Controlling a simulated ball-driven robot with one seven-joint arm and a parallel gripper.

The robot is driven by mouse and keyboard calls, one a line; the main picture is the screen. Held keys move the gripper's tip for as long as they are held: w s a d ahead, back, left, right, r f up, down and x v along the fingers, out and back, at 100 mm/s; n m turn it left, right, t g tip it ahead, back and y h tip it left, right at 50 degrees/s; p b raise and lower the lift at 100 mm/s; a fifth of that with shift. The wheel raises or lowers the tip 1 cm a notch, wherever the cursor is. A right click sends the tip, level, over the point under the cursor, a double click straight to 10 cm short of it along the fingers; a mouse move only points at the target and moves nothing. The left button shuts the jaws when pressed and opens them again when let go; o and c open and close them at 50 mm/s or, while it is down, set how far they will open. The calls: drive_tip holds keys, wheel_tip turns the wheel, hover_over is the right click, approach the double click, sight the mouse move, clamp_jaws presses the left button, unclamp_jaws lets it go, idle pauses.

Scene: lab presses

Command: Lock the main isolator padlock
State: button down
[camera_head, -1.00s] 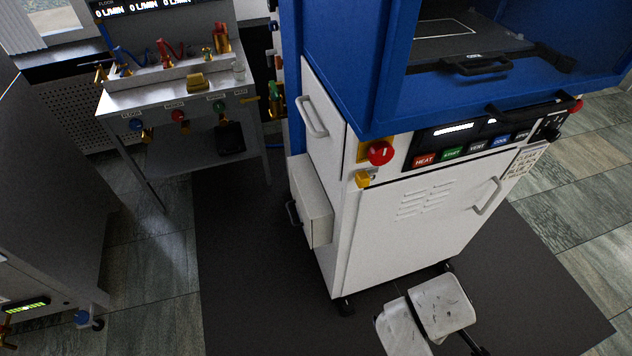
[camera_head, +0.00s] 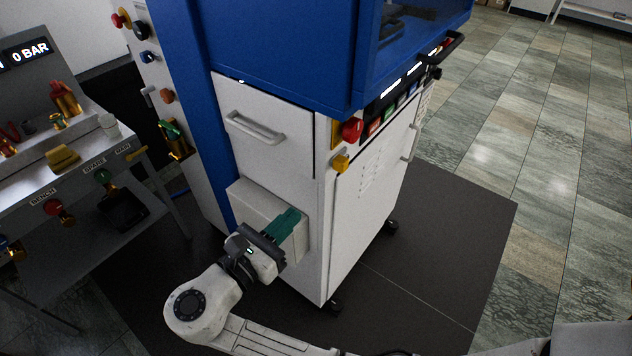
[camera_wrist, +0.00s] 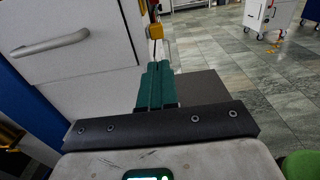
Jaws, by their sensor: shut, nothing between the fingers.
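The yellow padlock (camera_head: 341,162) is on the front left edge of the white cabinet, just below the red isolator knob (camera_head: 352,130) on its yellow plate. The padlock also shows in the wrist view (camera_wrist: 155,31), beyond my fingertips and near the top edge. It is too small to tell whether its shackle is closed. My gripper (camera_head: 294,220) has teal fingers, shut and empty, in front of the cabinet's side box, lower and left of the padlock. In the wrist view its fingertips (camera_wrist: 156,68) point toward the padlock, apart from it.
A side box (camera_head: 247,203) juts from the cabinet's left side, below a drawer with a bar handle (camera_head: 256,128). The blue press housing (camera_head: 270,50) overhangs above. A valve bench (camera_head: 80,170) stands at the left. Dark mat and tiled floor (camera_head: 550,170) lie clear at the right.

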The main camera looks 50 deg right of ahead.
sight(341, 169)
drive_tip(key=d+p, duration=0.2)
drive_tip(key=d, duration=1.2)
drive_tip(key=shift+w, duration=0.2)
drive_tip(key=shift+d, duration=0.1)
drive_tip(key=shift+d+p, duration=0.55)
drive_tip(key=shift+d, duration=1.65)
drive_tip(key=shift+a+r, duration=0.1)
